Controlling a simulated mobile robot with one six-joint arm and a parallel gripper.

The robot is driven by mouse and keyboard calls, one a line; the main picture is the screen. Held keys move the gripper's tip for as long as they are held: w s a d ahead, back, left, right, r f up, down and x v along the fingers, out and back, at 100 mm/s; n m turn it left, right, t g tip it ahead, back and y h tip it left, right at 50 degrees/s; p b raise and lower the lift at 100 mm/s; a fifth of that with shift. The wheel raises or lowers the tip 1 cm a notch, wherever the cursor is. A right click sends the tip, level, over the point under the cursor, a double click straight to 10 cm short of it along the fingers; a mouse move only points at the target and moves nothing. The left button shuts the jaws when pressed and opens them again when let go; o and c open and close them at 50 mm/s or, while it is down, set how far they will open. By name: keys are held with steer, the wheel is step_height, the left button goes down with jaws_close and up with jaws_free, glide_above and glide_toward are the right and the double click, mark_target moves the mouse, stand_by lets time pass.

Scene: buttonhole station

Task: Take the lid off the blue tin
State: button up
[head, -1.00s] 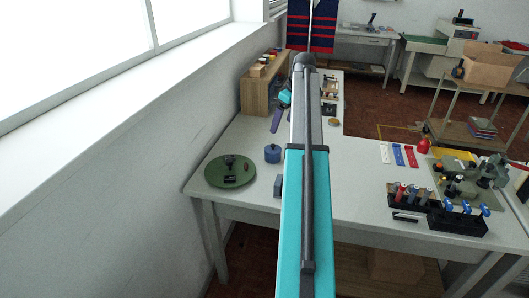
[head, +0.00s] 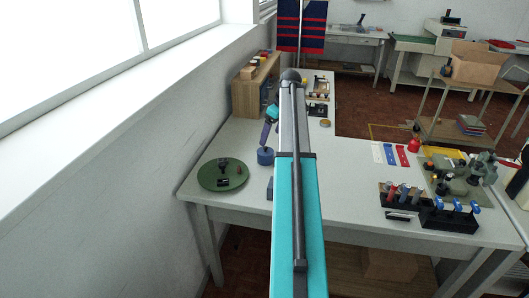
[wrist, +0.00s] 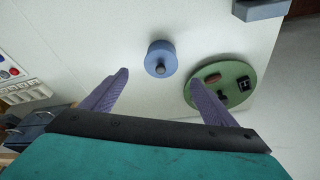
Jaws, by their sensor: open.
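The blue tin (head: 265,157) is a small round tin standing on the white table, just right of the green round mat. In the wrist view the tin (wrist: 162,52) is seen from above, with a small grey knob (wrist: 160,70) on its blue lid. My gripper (wrist: 160,78) is open and empty. Its two purple fingers spread either side of the tin in that picture, and the tin lies beyond the fingertips. In the head view a purple finger (head: 265,134) shows just above the tin; the rest of the gripper is mostly hidden behind my arm.
The green mat (head: 208,182) holds a few small dark items close to the tin. A blue-grey block (head: 270,188) lies nearer the front edge. A wooden rack (head: 248,92) stands behind, by the wall. Dark holders with several tools (head: 450,218) stand at right.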

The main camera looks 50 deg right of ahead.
mark_target(266, 147)
steer(key=shift+x, duration=1.35)
steer(key=shift+f, duration=0.1)
steer(key=shift+p+x, duration=0.9)
steer(key=shift+x, duration=1.65)
steer(key=shift+a, duration=0.1)
steer(key=c, duration=1.1)
